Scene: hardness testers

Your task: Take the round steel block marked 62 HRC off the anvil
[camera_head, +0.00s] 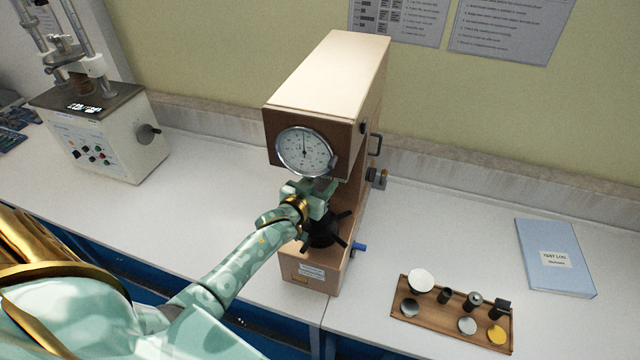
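The hardness tester (322,85) is a tan and brown machine with a round dial. My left gripper (318,192) is in the gap under the dial, at the anvil above the black spoked handwheel (322,232). The gripper and wrist cover the anvil top, so I cannot make out the round steel block marked 62 HRC there. The fingers are too small and overlapped to tell whether they are open or shut. My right gripper is not in view.
A wooden tray (438,323) at the front right holds several discs and small dark parts. A blue test log (556,258) lies at the right. Another tester (105,130) stands at the left.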

